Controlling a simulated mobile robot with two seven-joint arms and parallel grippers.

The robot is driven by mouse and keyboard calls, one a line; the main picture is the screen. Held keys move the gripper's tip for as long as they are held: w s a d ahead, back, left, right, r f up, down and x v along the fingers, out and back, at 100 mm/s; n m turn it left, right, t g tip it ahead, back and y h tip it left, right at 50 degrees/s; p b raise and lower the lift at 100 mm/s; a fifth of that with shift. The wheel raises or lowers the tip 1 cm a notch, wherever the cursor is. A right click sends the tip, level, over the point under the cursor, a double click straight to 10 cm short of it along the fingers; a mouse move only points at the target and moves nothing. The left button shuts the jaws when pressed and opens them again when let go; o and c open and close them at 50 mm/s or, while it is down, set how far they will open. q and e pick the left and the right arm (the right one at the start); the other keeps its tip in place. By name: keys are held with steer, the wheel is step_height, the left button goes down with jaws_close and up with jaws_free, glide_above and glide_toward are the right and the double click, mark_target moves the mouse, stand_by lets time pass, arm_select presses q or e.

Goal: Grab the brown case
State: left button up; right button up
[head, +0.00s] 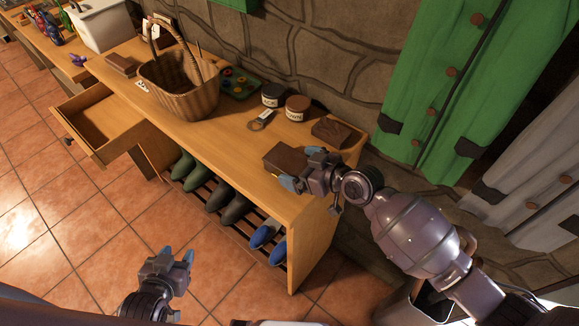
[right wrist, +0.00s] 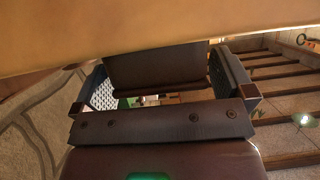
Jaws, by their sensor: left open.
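The brown case (head: 285,160) is a dark brown block lying flat near the right end of the wooden bench top. My right gripper (head: 305,170) is at its right end, fingers spread, with blue tips to either side of that end. In the right wrist view the dark case (right wrist: 155,66) shows between the two spread fingers of this gripper (right wrist: 160,85); I cannot tell how far it reaches between them. My left gripper (head: 177,262) is open and empty, low over the tiled floor in front of the bench.
A second brown block (head: 331,131), two jars (head: 297,108) and a key ring (head: 262,120) lie behind the case. A wicker basket (head: 180,90) stands further left. An open drawer (head: 100,125) juts out, and shoes (head: 236,208) sit below. Green shutters (head: 445,80) flank the right.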

steer(key=c, duration=0.9)
steer(key=shift+c, duration=0.2)
